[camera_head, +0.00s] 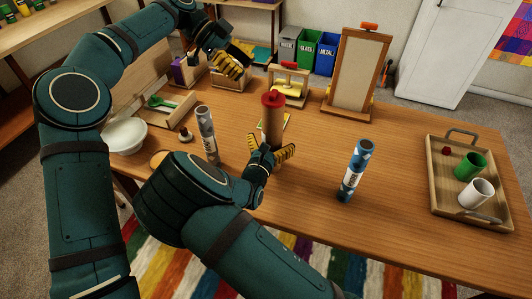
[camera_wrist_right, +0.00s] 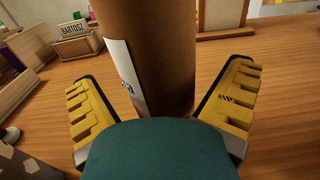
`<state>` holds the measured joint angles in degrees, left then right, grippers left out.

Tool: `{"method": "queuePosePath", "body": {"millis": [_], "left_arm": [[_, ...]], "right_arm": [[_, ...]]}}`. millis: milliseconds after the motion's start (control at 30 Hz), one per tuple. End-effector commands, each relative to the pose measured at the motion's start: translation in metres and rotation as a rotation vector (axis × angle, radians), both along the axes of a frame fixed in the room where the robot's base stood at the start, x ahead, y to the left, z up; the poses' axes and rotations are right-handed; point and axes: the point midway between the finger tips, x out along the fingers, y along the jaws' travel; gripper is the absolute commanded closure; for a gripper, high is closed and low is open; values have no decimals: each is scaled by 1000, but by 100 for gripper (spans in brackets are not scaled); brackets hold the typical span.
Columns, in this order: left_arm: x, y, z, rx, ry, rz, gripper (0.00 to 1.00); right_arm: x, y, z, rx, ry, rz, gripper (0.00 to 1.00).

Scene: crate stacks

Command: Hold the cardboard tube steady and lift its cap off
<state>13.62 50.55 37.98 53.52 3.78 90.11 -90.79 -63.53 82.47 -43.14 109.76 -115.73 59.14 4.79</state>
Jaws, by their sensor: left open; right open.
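The brown cardboard tube (camera_head: 272,125) stands upright on the wooden table, with a red cap (camera_head: 273,99) on its top. My right gripper (camera_head: 270,153) is low by the tube's near side, open, its yellow fingers spread to either side. In the right wrist view, the tube (camera_wrist_right: 150,55) stands between the two open fingers (camera_wrist_right: 163,85), with gaps on both sides; a white label shows on its left side. The cap is outside that view. My left gripper (camera_head: 235,60) is open and empty, raised behind and left of the tube, apart from the cap.
A grey patterned tube (camera_head: 207,135) stands left of the cardboard tube, a blue patterned tube (camera_head: 355,170) to its right. A tray (camera_head: 440,190) with green and white cups is at the right. A white bowl (camera_head: 125,136) is at the left. A framed board (camera_head: 355,75) stands behind.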

Motion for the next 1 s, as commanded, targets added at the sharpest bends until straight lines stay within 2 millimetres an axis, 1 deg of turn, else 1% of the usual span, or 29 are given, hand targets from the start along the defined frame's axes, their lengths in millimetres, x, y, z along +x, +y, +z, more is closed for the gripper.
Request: {"method": "queuePosePath", "body": {"millis": [100,200,333,567,600,667,700,767,800,833,933,1000], "left_arm": [[0,0,0,0,0,0,54],[0,0,0,0,0,0,54],[0,0,0,0,0,0,54],[0,0,0,0,0,0,54],[0,0,0,0,0,0,54],[0,0,0,0,0,0,54],[0,0,0,0,0,0,54],[0,0,0,0,0,0,54],[0,0,0,0,0,0,54],[0,0,0,0,0,0,54],[0,0,0,0,0,0,54],[0,0,0,1,0,1,27]], "right_arm": [[13,-4,0,1,0,-1,0],[19,-6,0,0,0,0,0],[22,-7,0,0,1,0,0],[22,-7,0,0,1,0,0],[22,-7,0,0,1,0,14],[22,-7,0,0,1,0,35],[22,-7,0,0,1,0,49],[22,-7,0,0,1,0,70],[22,-7,0,0,1,0,84],[22,-7,0,0,1,0,88],[22,-7,0,0,1,0,88],[22,-7,0,0,1,0,88]]}}
